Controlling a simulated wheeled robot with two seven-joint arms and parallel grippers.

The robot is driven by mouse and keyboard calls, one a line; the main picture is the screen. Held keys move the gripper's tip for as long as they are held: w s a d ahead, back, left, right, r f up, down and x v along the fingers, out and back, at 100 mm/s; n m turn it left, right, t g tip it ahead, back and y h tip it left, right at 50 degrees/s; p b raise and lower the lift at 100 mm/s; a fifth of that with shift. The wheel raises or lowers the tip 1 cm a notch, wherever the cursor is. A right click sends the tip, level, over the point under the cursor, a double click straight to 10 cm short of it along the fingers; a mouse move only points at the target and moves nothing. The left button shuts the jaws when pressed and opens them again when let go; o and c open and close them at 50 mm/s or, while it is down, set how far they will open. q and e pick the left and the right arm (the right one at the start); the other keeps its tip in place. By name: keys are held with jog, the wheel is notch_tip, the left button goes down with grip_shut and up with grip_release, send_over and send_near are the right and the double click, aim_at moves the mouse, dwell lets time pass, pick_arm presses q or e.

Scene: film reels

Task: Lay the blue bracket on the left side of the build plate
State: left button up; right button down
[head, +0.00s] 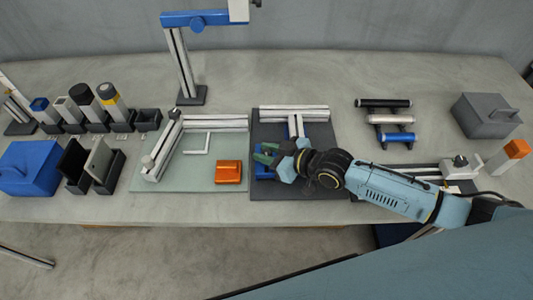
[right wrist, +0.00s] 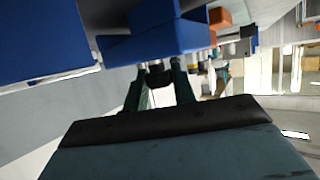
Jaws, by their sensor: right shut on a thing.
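A dark plate (head: 266,131) lies at the middle of the table, with a silver rail (head: 295,113) along its far edge and another short piece running toward me from it. The blue bracket (head: 263,168) is at the left part of this dark plate, partly hidden by my right gripper (head: 270,154). That gripper is shut on the bracket. In the right wrist view a blue block-like part (right wrist: 170,38) is at the fingertips (right wrist: 160,68). Whether the bracket touches the plate is not clear. My left gripper is not in view.
Left of it is a pale green plate (head: 205,172) with silver rails, an L-shaped piece and an orange block (head: 228,171). Several bins and a blue box (head: 28,168) stand far left. Rollers (head: 384,103) and a grey box (head: 486,115) are to the right. A blue-armed stand (head: 185,70) rises behind.

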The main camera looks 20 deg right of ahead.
jog(key=shift+f, duration=0.2)
jog(key=c, duration=1.6)
grip_release()
jog(key=shift+f, duration=0.15)
jog(key=o, duration=0.5)
jog(key=shift+c, duration=0.2)
jog(key=shift+r, duration=0.2)
jog(key=p+v, duration=0.1)
jog(key=v, duration=1.1)
jog(key=shift+f, duration=0.1)
